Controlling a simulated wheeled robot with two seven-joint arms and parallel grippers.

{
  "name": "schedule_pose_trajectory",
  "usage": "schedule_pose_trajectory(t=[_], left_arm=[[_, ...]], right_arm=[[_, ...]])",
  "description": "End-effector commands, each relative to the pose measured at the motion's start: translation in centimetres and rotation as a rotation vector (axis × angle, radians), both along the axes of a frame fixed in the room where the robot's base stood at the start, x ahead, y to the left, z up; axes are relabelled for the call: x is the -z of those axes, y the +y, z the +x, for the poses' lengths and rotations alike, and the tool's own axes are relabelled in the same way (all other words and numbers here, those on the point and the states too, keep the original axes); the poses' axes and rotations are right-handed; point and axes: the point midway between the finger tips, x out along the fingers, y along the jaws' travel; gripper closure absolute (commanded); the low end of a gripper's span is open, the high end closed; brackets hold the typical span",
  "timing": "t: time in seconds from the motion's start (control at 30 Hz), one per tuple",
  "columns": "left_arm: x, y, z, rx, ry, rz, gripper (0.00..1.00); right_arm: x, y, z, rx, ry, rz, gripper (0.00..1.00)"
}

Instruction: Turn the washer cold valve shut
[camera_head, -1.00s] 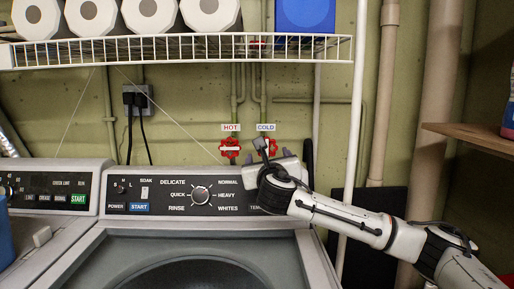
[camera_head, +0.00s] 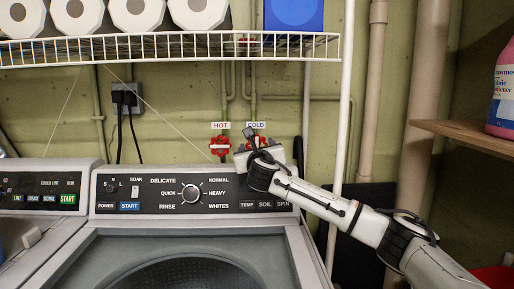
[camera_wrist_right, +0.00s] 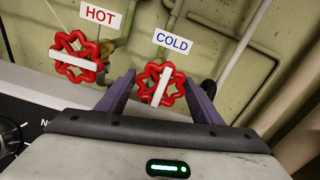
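The red cold valve (camera_wrist_right: 160,84) sits on the wall under its COLD label (camera_wrist_right: 173,41) in the right wrist view, with a white bar standing tilted across its handle. My right gripper (camera_wrist_right: 163,96) is open, with one purple finger on each side of the cold valve; I cannot tell whether they touch it. In the head view my right gripper covers most of the cold valve (camera_head: 262,140), below its label. My left gripper is not in view.
The red hot valve (camera_wrist_right: 76,57) is close on the left, under its HOT label. The washer (camera_head: 160,235) and its control panel (camera_head: 150,192) stand below. A white wire shelf (camera_head: 170,47) with paper rolls hangs above. Vertical pipes (camera_head: 372,100) run at the right.

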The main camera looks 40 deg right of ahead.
Motion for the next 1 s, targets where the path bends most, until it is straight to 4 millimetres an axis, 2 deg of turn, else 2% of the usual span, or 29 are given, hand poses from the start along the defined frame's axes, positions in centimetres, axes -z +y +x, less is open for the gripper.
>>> schedule_pose_trajectory(t=[0.03,0.17,0.2,0.57,1.0], left_arm=[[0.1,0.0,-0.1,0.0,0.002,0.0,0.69],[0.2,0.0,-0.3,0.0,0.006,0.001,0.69],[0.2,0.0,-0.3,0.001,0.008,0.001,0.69],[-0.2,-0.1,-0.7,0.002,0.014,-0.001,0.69],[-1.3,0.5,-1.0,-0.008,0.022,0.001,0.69]], right_arm=[[0.0,0.0,0.0,0.0,0.0,0.0,0.49],[0.0,0.0,0.0,0.0,0.0,0.0,0.71],[0.0,0.0,0.0,0.0,0.0,0.0,0.73],[-0.1,0.0,0.0,0.0,-0.042,0.053,0.73],[-0.1,0.3,0.2,-0.001,-0.271,0.326,0.73]])
